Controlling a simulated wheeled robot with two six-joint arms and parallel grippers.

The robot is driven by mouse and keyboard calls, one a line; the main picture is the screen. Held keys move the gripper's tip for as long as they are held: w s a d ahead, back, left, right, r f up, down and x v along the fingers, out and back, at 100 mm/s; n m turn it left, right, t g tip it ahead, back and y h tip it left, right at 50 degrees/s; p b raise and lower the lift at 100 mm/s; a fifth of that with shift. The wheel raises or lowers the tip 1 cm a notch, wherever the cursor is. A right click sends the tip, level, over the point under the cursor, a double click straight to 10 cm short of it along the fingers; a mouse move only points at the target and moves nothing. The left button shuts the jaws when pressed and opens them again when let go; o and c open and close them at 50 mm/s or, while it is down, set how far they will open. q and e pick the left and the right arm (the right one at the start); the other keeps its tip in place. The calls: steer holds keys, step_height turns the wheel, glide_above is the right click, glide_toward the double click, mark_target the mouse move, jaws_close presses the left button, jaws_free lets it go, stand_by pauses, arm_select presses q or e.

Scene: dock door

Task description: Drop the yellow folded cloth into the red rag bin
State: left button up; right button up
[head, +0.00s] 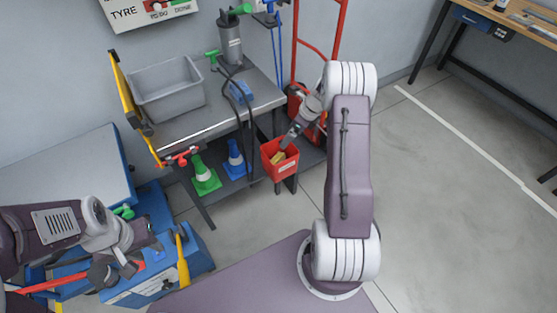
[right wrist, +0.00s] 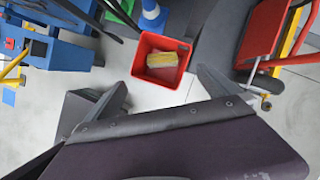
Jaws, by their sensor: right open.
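The red rag bin (head: 268,152) hangs at the right front of the workbench; it also shows in the right wrist view (right wrist: 143,48). The yellow folded cloth (right wrist: 162,59) lies inside the bin, and a little of it shows in the head view (head: 278,158). My right gripper (right wrist: 162,80) is open and empty, its fingers apart, with the bin and cloth beyond them. In the head view it is above the bin, partly hidden by my arm. My left gripper (head: 135,257) is at the lower left, over a blue cabinet; its jaws are unclear.
A grey tub (head: 167,90) stands on the metal workbench (head: 215,120). Green (head: 204,177) and blue (head: 235,160) cones stand on the shelf below. A red hand truck (head: 318,55) stands just right of the bench. The floor at the right is clear.

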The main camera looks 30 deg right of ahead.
steer(key=v, duration=0.2)
steer(key=shift+s+d+r, duration=0.1)
steer(key=shift+s+r, duration=0.1)
steer(key=shift+r, duration=0.2)
